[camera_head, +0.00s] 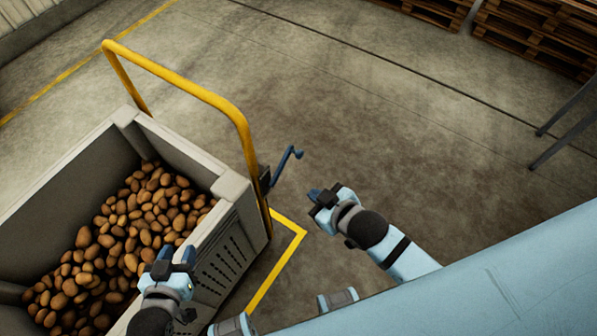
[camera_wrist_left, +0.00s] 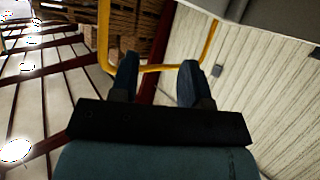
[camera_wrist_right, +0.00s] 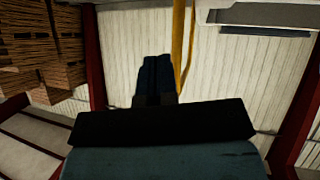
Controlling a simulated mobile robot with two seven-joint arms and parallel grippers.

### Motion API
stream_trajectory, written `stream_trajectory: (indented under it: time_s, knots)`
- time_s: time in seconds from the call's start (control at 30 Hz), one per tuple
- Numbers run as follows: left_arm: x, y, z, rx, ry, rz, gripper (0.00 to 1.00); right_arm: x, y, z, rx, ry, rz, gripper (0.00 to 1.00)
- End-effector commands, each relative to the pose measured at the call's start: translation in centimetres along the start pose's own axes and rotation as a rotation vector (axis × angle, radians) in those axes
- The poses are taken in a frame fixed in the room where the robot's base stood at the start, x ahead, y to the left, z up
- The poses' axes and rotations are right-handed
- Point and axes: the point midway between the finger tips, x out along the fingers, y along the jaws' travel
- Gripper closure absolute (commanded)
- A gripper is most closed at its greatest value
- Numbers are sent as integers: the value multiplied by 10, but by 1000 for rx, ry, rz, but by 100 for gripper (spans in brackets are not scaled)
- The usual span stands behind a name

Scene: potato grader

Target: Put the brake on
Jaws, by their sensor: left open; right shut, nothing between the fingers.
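A blue crank-shaped brake lever (camera_head: 289,160) sits on a dark bracket (camera_head: 264,179) at the right post of the yellow push handle (camera_head: 190,88). The lever points up and to the right. My right gripper (camera_head: 314,194) is shut and empty, a little below and right of the lever, apart from it in the head view. It also shows shut in the right wrist view (camera_wrist_right: 157,62). My left gripper (camera_head: 174,255) is open and empty over the near edge of the potato crate. The left wrist view shows its spread fingers (camera_wrist_left: 158,80).
A grey crate (camera_head: 178,150) with many potatoes (camera_head: 130,230) stands at the left. A yellow floor line (camera_head: 275,262) runs beside it. Wooden pallets (camera_head: 540,30) lie at the back right, with dark metal legs (camera_head: 562,128) at the right edge. The floor (camera_head: 390,130) between is clear.

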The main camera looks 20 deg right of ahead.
Motion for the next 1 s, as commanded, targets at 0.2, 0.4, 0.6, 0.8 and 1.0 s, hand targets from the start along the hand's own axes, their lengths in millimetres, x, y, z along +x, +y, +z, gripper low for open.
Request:
stream_trajectory:
  time_s: [0.2,0.4,0.6,0.8,1.0]
  knots:
    - [38,13,25,-28,185,60,57,58,-12,4,-307,37,27,100]
    - [50,27,31,-60,348,120,57,80,-12,13,-556,45,129,100]
    - [52,38,36,-91,484,179,57,86,-4,30,-734,40,265,100]
    - [46,43,34,-109,559,212,57,82,5,38,-815,33,356,100]
    - [43,45,30,-113,575,220,57,79,8,37,-830,29,378,100]
